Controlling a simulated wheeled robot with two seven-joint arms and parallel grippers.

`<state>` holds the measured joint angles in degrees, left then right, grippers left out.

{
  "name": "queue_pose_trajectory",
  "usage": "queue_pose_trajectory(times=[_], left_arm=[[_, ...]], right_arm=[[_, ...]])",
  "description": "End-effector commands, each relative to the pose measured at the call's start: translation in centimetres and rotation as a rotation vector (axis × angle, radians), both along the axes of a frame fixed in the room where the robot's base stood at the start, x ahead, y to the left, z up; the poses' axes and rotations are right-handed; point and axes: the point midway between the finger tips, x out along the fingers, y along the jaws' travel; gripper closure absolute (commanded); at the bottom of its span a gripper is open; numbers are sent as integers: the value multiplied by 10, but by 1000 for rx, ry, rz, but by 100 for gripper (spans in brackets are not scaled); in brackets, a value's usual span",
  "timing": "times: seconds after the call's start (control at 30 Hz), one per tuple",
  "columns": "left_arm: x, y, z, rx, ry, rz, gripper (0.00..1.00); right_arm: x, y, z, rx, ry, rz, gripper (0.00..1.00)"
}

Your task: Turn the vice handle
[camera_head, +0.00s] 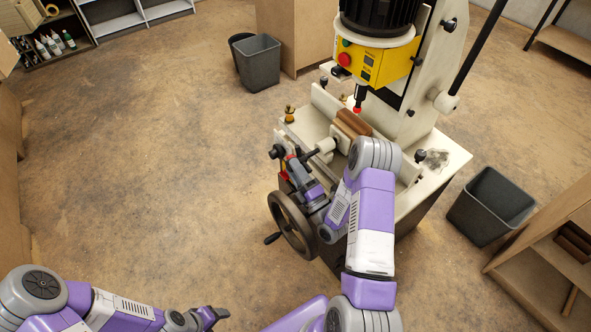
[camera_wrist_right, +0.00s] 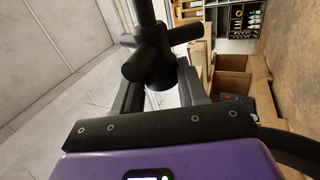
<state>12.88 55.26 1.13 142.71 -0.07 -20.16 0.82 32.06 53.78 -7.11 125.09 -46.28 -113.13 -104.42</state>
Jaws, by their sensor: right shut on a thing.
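The vice handle (camera_head: 277,152) is a dark bar with knobs at the front of the machine's pale vice. In the right wrist view the handle (camera_wrist_right: 150,62) is a black hub with several stubby arms, at the far end of the fingers. My right gripper (camera_head: 292,160) reaches it from below and is shut on it; the exact contact is partly hidden. The vice has brown wooden pieces (camera_head: 353,124) between its jaws. My left gripper (camera_head: 216,316) is low in the head view, away from the machine; its finger gap is unclear.
A large handwheel (camera_head: 292,226) sits just below the right gripper, close to my right arm. The yellow drill head (camera_head: 385,62) hangs above the vice. Grey bins (camera_head: 258,62) and (camera_head: 490,206) stand on either side. The floor at left is clear.

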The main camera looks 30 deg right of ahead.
Motion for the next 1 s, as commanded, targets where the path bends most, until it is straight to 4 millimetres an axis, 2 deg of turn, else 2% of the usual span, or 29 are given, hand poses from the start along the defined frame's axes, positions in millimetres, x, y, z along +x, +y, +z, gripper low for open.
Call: queue_pose_trajectory(times=[0.03,0.83,0.87,1.0], left_arm=[[0,0,0,0,0,0,33],[0,0,0,0,0,0,33],[0,0,0,0,0,0,33],[0,0,0,0,0,0,33]], right_arm=[[1,6,-1,5,6,18,88],[1,7,-1,6,6,19,88],[1,7,-1,6,6,19,56],[1,5,-1,4,5,15,35]])
